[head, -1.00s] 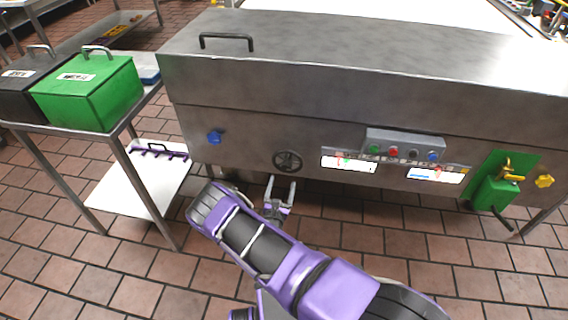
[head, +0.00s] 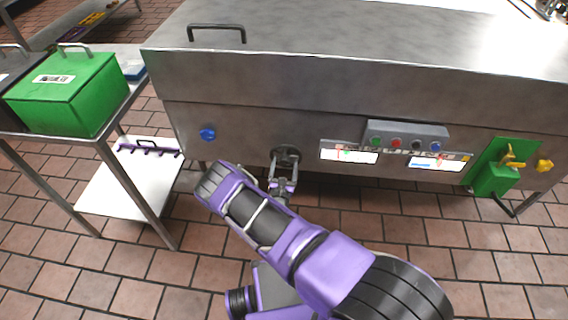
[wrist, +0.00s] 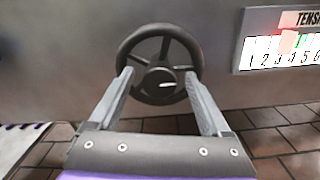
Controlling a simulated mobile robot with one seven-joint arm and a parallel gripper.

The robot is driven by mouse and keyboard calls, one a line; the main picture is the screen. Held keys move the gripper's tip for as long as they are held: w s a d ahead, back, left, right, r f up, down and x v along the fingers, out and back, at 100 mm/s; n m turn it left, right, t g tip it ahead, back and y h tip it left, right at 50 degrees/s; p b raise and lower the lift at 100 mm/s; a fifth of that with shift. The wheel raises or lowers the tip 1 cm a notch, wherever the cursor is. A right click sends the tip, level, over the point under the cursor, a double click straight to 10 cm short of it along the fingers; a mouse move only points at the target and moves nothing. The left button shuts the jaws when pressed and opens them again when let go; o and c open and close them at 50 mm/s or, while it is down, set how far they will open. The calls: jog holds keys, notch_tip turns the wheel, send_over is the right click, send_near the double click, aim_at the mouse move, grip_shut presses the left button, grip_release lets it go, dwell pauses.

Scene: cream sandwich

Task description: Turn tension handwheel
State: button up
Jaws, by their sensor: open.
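The tension handwheel (wrist: 160,43) is a dark round wheel with spokes and a hub, mounted on the front of the steel machine. In the head view the handwheel (head: 285,153) is partly covered by my gripper (head: 283,172). In the wrist view my gripper (wrist: 162,88) is open, with one finger at the left side of the rim and one at the right side. The fingertips overlap the rim in the picture; I cannot tell whether they touch it. The tension scale (wrist: 287,47) with numbers is right of the wheel.
A button box (head: 405,135) and lit displays are right of the wheel. A blue knob (head: 208,134) is to its left. A green box (head: 68,88) stands on a side table at left, above a white lower shelf (head: 128,190). Tiled floor lies below.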

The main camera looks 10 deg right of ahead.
grip_shut()
dwell(0.3)
jog(key=shift+m, duration=0.3)
jog(key=m+p, duration=0.1)
jog(key=m, duration=0.2)
jog(key=shift+m, duration=0.3)
jog(key=m+p, duration=0.1)
jog(key=m, duration=0.3)
jog(key=shift+d+m, duration=0.1)
jog(key=shift+m, duration=0.2)
jog(key=m+p, duration=0.1)
jog(key=m, duration=0.3)
jog(key=shift+f+m+p, duration=0.15)
jog(key=shift+m+p, duration=0.6)
jog(key=shift+m, duration=1.75)
